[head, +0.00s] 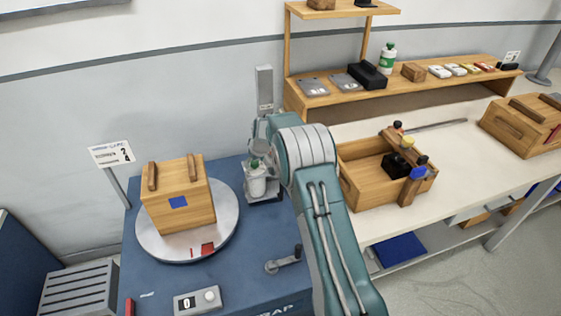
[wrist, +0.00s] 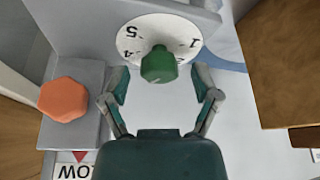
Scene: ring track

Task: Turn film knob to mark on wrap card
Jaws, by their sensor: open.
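In the wrist view the green film knob (wrist: 158,65) sits in the middle of a white dial (wrist: 130,40); the digits 5, 4 and 1 show on it, others are hidden. My gripper (wrist: 159,80) is open, with one finger on each side of the knob; contact is not clear. In the head view my gripper (head: 258,143) is beside the mast, partly hidden by my arm. The wrap card (head: 112,153) stands on a post at the left; a large digit like 2 shows, the smaller print is unreadable.
An orange knob (wrist: 63,99) is left of my fingers. A wooden crate (head: 178,193) stands on the round turntable (head: 146,237). A wooden tool tray (head: 355,192) is on the bench at right.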

